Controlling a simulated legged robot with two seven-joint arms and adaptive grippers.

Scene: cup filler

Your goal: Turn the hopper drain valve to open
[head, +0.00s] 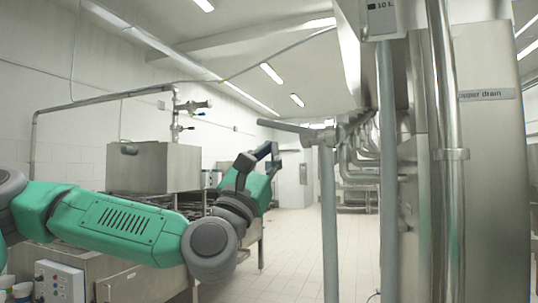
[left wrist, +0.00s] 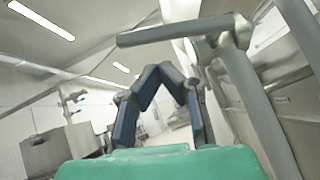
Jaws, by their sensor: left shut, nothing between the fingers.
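The drain valve's grey lever handle (head: 287,126) sticks out level to the left from the valve body (head: 326,135), at the top of a grey vertical pipe (head: 328,220). In the left wrist view the lever (left wrist: 168,34) crosses the upper middle, joined to the valve body (left wrist: 228,36) at its right. My left gripper (head: 267,153) is below and left of the lever, apart from it in the head view. In the left wrist view its dark blue fingers (left wrist: 158,74) come together with nothing between them, just below the lever. My right gripper is not in view.
A steel cabinet (head: 490,190) with a label reading "opper drain" (head: 487,94) stands at the right. Vertical pipes (head: 388,180) stand beside the valve. A steel box (head: 153,167) sits behind my left arm. The tiled floor (head: 290,245) in the middle is clear.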

